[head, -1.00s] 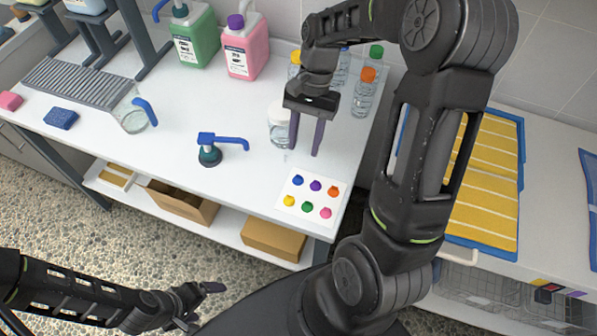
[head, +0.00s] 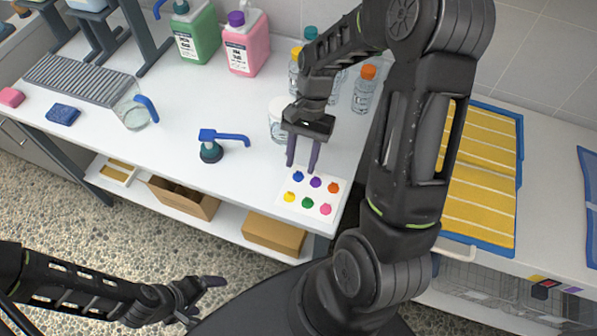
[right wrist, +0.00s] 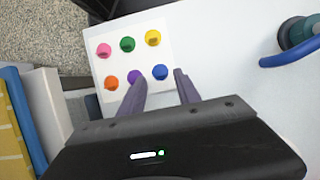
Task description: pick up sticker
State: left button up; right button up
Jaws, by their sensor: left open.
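A white sheet (head: 311,194) with several round coloured stickers lies on the white table near its front right corner. One row has a blue sticker (head: 298,176), a purple one (head: 316,182) and an orange one (head: 333,188); the other has a yellow one (head: 289,197), a green one (head: 307,202) and a pink one (head: 326,209). My right gripper (head: 302,168) is open and empty, pointing down over the blue and purple side. In the right wrist view its fingertips (right wrist: 161,78) flank the blue sticker (right wrist: 160,72). My left gripper (head: 208,292) is open, low and away from the table.
A clear jar (head: 279,125) stands right behind the right gripper. A pump head with a blue spout (head: 212,145) is to the left. Bottles (head: 364,90) stand at the back right. The table's front edge is close to the sheet.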

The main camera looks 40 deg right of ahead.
jog(key=shift+x, duration=0.85)
grip_shut()
